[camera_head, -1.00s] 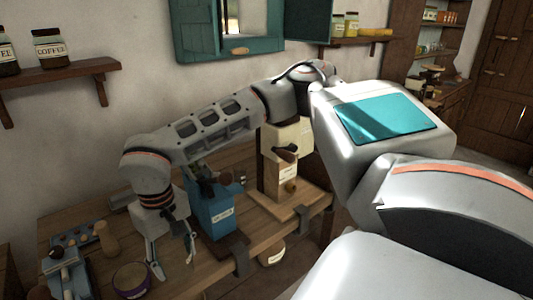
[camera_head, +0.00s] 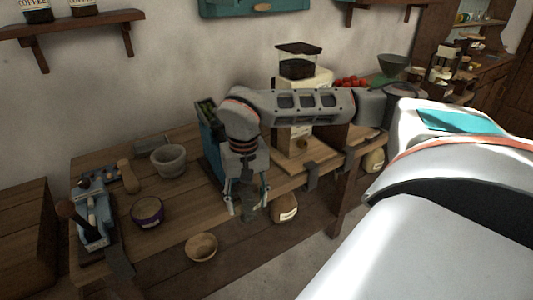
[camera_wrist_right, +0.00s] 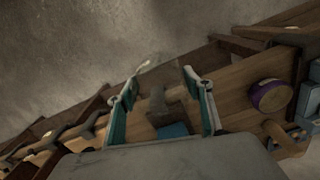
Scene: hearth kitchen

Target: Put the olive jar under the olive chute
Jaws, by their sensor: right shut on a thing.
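My right gripper (camera_head: 247,208) hangs fingers down at the table's front edge, in front of the blue dispenser (camera_head: 208,145). It is shut on what looks like a clear, faintly greenish glass jar (camera_head: 248,203); its outline and label are hard to make out. In the right wrist view the two fingers (camera_wrist_right: 163,103) stand apart with the jar hardly visible between them. Green olives show in the top of the blue dispenser. My arm and gripper hide its front and chute. My left gripper is not in view.
A cream grinder (camera_head: 302,90) stands on a wooden base right of my gripper. A stone mortar (camera_head: 168,160), a purple tub (camera_head: 147,210) and a blue lever press (camera_head: 92,222) stand to the left. A wooden bowl (camera_head: 201,246) and a round jar (camera_head: 284,207) sit lower, beyond the table's front edge.

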